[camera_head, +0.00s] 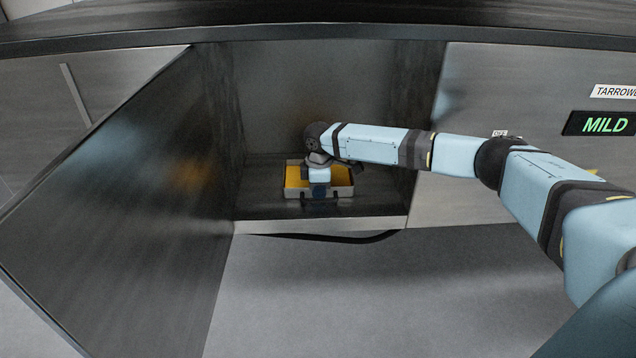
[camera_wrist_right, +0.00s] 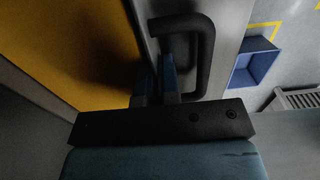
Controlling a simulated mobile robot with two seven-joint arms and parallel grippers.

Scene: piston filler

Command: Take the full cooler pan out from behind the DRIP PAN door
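The cooler pan (camera_head: 346,192) sits on the floor of the open bay, a shallow light-rimmed tray with orange-yellow contents. In the right wrist view the contents (camera_wrist_right: 85,45) fill the left, beside the pan's pale rim (camera_wrist_right: 140,30) and a black bar handle (camera_wrist_right: 204,60) on its front. My right gripper (camera_head: 319,190) reaches down at the pan's front. Its blue fingers (camera_wrist_right: 160,82) are close together at the handle, between its bar and the pan wall; whether they grip is unclear. The door (camera_head: 130,200) stands swung open at the left. My left gripper is out of view.
A green MILD display (camera_head: 604,124) is on the panel at right. A blue bin (camera_wrist_right: 254,62) and a grate (camera_wrist_right: 294,100) are on the floor.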

